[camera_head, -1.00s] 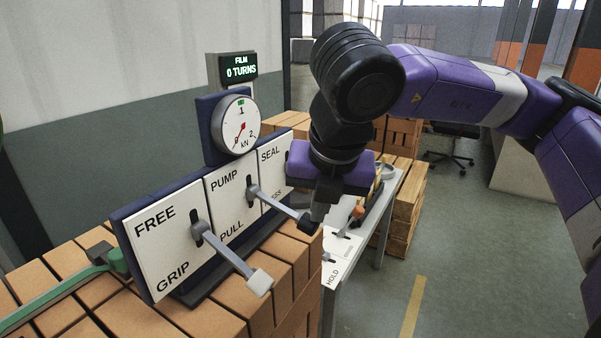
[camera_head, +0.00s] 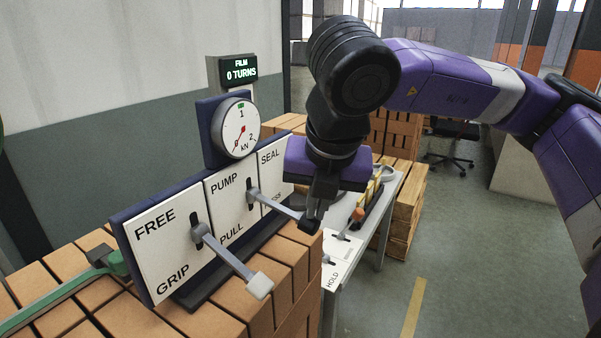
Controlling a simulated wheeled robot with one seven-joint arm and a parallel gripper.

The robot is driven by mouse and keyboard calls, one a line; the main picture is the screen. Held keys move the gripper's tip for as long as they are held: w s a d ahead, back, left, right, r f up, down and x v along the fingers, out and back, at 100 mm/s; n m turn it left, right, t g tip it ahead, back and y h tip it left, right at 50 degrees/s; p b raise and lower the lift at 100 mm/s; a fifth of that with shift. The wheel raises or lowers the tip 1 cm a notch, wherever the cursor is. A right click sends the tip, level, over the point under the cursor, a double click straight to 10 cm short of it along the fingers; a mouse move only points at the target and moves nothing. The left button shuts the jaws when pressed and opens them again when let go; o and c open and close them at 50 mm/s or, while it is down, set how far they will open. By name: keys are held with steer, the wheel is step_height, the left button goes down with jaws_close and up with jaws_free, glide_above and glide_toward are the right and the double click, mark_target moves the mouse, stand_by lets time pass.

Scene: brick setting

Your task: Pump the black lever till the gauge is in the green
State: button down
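The black-tipped lever (camera_head: 278,206) sticks out of the PUMP/PULL plate (camera_head: 222,199), in the middle of the panel. Its black end is at my gripper (camera_head: 314,212), whose fingers point down at it. The fingers overlap the lever's end, and I cannot tell whether they are closed on it. The round gauge (camera_head: 246,130) above the panel is marked 0, 1, 2 kN. Its red needle points low left, near 0. A small green mark (camera_head: 241,105) sits at the top by the 1.
A pale-tipped lever (camera_head: 230,262) juts from the FREE/GRIP plate on the left. The SEAL plate (camera_head: 271,158) is partly hidden by my gripper. A display (camera_head: 238,68) reads "FILM 0 TURNS". Bricks (camera_head: 287,262) lie beneath; a table (camera_head: 398,186) stands behind right.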

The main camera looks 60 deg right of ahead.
steer(key=w+r+p, duration=0.2)
steer(key=w+r, duration=0.2)
steer(key=r, duration=0.5)
steer(key=shift+w, duration=0.3)
stand_by(0.7)
stand_by(0.4)
step_height(320, 180, up, 4)
steer(key=p, duration=0.2)
glide_above(293, 215)
steer(key=w, duration=0.2)
steer(key=shift+a+r, duration=0.1)
steer(key=shift+r, duration=0.1)
stand_by(0.6)
